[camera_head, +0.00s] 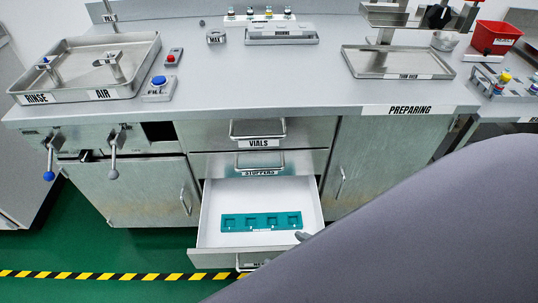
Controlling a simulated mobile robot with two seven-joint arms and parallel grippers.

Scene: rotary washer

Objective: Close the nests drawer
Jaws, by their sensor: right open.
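The nests drawer (225,259) is the lowest drawer in the middle of the cabinet and is pulled well out. Its white inside shows, with a teal nest strip (261,222) with several square recesses lying on the floor of it. The front's handle and label are partly hidden at the lower edge of the front. My right arm covers the lower right of the view. The tip of my right gripper (303,236) just shows at the drawer's right front area; most of it is hidden by my arm. My left gripper is not in view.
Above it, the stoppers drawer (259,172) and the vials drawer (258,142) are shut. A cabinet door (365,160) is to the right. The steel worktop (300,85) carries trays, buttons and a red bin (495,38). Green floor (130,245) lies to the left.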

